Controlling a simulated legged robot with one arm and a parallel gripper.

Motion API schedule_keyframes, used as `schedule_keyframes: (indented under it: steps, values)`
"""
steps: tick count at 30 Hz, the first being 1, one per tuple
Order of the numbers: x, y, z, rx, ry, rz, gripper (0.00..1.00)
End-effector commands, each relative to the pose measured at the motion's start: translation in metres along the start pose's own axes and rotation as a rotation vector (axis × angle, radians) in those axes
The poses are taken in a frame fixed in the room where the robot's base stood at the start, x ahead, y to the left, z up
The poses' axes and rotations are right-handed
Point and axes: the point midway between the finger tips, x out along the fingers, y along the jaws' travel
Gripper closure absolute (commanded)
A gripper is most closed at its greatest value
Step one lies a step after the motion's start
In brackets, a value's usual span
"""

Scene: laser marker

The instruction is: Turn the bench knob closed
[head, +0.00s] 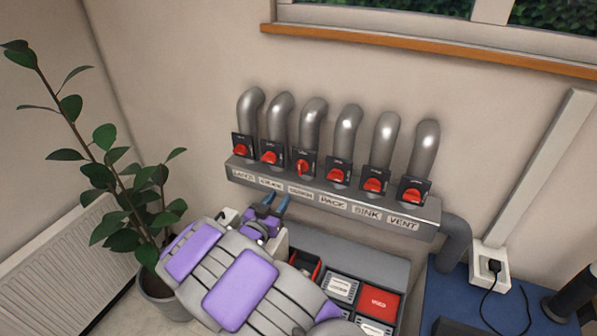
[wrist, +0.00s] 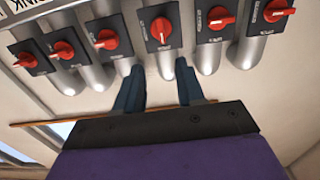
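A grey duct manifold (head: 335,200) on the wall carries a row of red knobs on black plates. The label under the third knob from the left is blurred and may read BENCH. That knob (head: 302,166) stands upright, while the others look turned more sideways. It also shows in the upside-down wrist view (wrist: 160,28), centred ahead of the gap between my fingers. My gripper (head: 277,198) is below and left of this knob in the head view. In the wrist view my gripper (wrist: 159,66) has its two blue fingers apart, with nothing between them, clear of the knob.
Neighbouring knobs sit close on both sides, including the PACK knob (head: 339,172). Curved grey pipes rise behind them. Below is a grey bench top (head: 350,262) with bins and a red box (head: 378,300). A potted plant (head: 110,170) stands at the left, a window ledge (head: 430,48) above.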

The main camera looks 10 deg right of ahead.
Motion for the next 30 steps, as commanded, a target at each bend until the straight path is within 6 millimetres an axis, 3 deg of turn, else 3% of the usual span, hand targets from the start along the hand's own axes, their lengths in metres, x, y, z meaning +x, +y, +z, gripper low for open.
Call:
schedule_keyframes:
  steps: [21,30]
  values:
    - [0.113,0.002,0.001,0.001,0.000,0.003,0.62]
    - [0.144,-0.001,0.000,0.001,0.000,0.001,0.62]
